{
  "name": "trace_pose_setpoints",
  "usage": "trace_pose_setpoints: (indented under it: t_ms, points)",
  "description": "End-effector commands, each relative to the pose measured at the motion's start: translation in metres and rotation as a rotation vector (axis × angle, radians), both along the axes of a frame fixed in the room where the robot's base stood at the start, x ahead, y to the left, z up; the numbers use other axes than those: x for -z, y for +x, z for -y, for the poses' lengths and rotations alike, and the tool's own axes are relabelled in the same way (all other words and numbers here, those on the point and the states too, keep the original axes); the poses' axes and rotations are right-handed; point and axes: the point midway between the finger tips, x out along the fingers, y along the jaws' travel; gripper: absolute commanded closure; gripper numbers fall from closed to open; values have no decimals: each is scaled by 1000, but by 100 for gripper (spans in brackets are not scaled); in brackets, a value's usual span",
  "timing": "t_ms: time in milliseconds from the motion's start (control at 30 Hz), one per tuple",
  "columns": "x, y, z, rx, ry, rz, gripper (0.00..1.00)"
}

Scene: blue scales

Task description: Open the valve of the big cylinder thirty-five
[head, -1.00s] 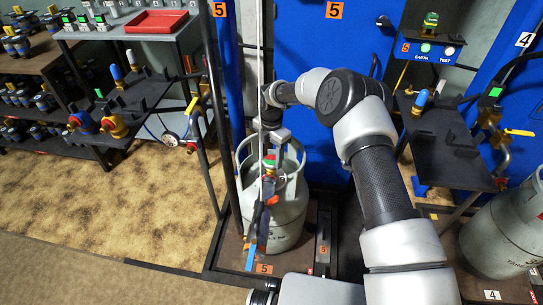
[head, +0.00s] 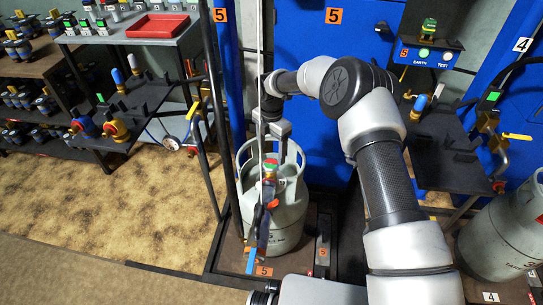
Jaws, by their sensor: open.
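A big grey cylinder (head: 291,222) stands upright on the station 5 base, in the middle of the head view. I cannot read a thirty-five on it. Its valve (head: 270,166), with red and green parts, sits at the top inside the collar handles. My gripper (head: 276,140) is open, hanging downward just above and behind the valve. Its fingertips are small and partly hidden, so I cannot tell whether they touch the valve. A dark fitting with orange and blue parts (head: 262,222) hangs in front of the cylinder.
A thin upright pole (head: 260,60) runs in front of my wrist. A black shelf with valves (head: 120,115) stands left, another black shelf (head: 445,150) right. A second grey cylinder (head: 505,235) stands at the right edge. Blue doors (head: 320,60) are behind.

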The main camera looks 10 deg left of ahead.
Motion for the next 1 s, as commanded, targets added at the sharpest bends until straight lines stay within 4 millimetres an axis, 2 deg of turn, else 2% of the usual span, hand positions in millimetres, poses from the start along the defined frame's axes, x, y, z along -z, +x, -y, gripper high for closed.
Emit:
trace_pose_setpoints:
  t_ms: [33,200,333,500,700,1000]
  points:
    - [-19,1,0,0,2,4,32]
    - [-61,0,-1,0,2,3,32]
    - [-88,0,0,1,1,2,32]
    - [-112,0,0,1,0,1,32]
    - [-122,0,0,1,1,-1,32]
    - [-122,0,0,0,1,-1,32]
